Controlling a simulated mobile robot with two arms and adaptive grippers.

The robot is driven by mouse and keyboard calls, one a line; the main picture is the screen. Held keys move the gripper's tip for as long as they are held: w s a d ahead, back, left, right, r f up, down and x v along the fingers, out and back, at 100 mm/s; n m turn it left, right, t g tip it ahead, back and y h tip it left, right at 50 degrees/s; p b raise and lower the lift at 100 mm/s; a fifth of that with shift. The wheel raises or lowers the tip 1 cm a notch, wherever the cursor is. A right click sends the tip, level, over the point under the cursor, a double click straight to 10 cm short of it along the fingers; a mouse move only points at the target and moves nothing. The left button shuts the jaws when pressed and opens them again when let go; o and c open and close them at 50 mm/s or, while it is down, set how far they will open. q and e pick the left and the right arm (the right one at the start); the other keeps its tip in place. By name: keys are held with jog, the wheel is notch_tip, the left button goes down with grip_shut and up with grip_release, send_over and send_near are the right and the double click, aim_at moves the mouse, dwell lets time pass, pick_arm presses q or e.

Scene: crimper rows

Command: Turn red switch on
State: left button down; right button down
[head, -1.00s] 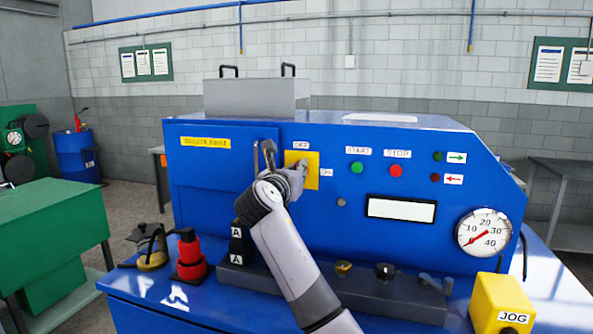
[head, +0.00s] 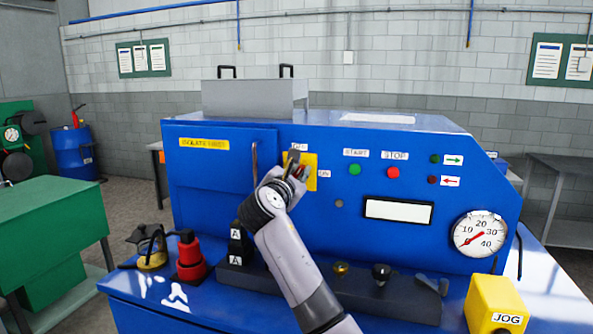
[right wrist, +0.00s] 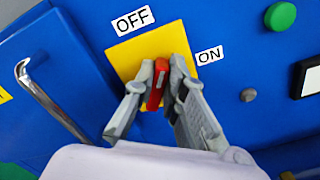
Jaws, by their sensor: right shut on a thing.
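The red switch (right wrist: 154,88) sits on a yellow plate (right wrist: 125,62) on the blue machine's front. In the right wrist view its red handle is between the two fingers of my right gripper (right wrist: 161,74), which is shut on it. The OFF label (right wrist: 133,20) is above the plate and the ON label (right wrist: 210,55) is to its right. The handle's upper end points between the two labels; its exact angle is unclear. In the head view my right gripper (head: 293,166) covers most of the switch, and the plate (head: 311,182) shows beside it. My left gripper is not in view.
A metal door handle (head: 255,163) stands left of the switch. The green START button (head: 355,169) and red STOP button (head: 393,173) are to the right.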

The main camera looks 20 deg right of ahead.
jog(key=m, duration=0.3)
jog(key=f+m+b, duration=0.1)
jog(key=m, duration=0.3)
jog(key=m+b, duration=0.1)
jog(key=m, duration=0.2)
jog(key=shift+s+d+f+m, duration=0.15)
jog(key=shift+d+m, duration=0.1)
jog(key=shift+m, duration=0.15)
jog(key=shift+b, duration=0.3)
jog(key=c, duration=1.6)
grip_release()
jog(key=shift+c, duration=0.2)
jog(key=shift+s, duration=0.1)
jog(key=v, duration=1.2)
